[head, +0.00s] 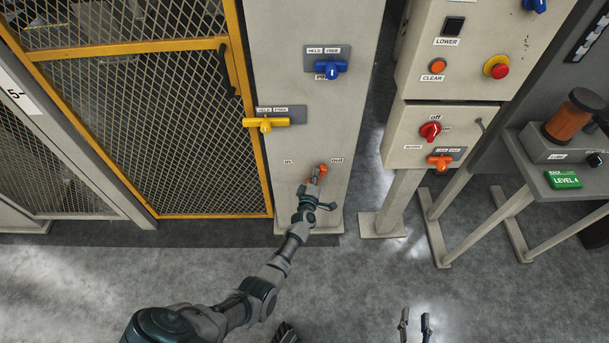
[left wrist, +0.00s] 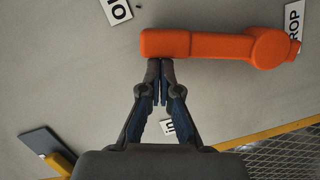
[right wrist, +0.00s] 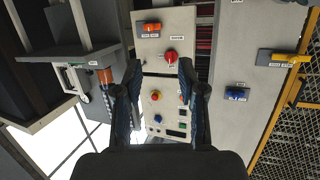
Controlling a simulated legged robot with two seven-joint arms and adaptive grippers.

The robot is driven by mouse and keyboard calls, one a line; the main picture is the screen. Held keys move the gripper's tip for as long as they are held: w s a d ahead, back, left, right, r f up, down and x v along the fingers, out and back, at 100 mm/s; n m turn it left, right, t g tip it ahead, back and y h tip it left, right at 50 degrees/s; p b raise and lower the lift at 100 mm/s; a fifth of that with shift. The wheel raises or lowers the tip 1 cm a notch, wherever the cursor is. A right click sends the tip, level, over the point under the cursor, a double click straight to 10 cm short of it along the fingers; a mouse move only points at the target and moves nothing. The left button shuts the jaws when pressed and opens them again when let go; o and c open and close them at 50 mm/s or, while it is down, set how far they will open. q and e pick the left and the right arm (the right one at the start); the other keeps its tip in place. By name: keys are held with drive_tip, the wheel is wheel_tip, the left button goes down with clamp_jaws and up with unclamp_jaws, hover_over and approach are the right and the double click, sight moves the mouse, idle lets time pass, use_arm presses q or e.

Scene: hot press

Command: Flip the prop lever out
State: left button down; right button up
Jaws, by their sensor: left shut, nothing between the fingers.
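The orange prop lever (head: 322,169) is low on the grey column, between an "In" label at left and an "Out" label at right. In the left wrist view the lever (left wrist: 215,46) runs from its round pivot (left wrist: 275,47) at right to its free end at left. My left gripper (head: 317,183) is shut and empty. Its fingertips (left wrist: 160,62) are at the lever's edge near the free end, on the "In" label's side; whether they touch is unclear. The "Out" label (left wrist: 115,10) lies on the opposite side. My right gripper (head: 415,322) is open and empty, away from the column.
A yellow handle (head: 265,123) and a blue handle (head: 330,69) sit higher on the column (head: 285,25). A yellow-framed mesh door (head: 140,120) is at left. A control box (head: 450,125) with a red knob and an orange handle is at right. The floor in front is clear.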

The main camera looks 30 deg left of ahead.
sight(325, 173)
use_arm(q)
drive_tip(key=shift+w+d+f+m+g, duration=0.15)
drive_tip(key=shift+w+d+m, duration=0.15)
drive_tip(key=shift+d+m, duration=0.15)
drive_tip(key=shift+w+d+f+m+g, duration=0.15)
drive_tip(key=shift+w+d+m, duration=0.1)
drive_tip(key=shift+d+m, duration=0.15)
drive_tip(key=shift+w+d+f, duration=0.1)
drive_tip(key=shift+w+d, duration=0.1)
drive_tip(key=shift+d, duration=0.3)
use_arm(e)
drive_tip(key=shift+s+f, duration=0.1)
drive_tip(key=shift+f, duration=0.3)
use_arm(q)
drive_tip(key=shift+d, duration=0.15)
use_arm(e)
drive_tip(key=shift+r, duration=0.1)
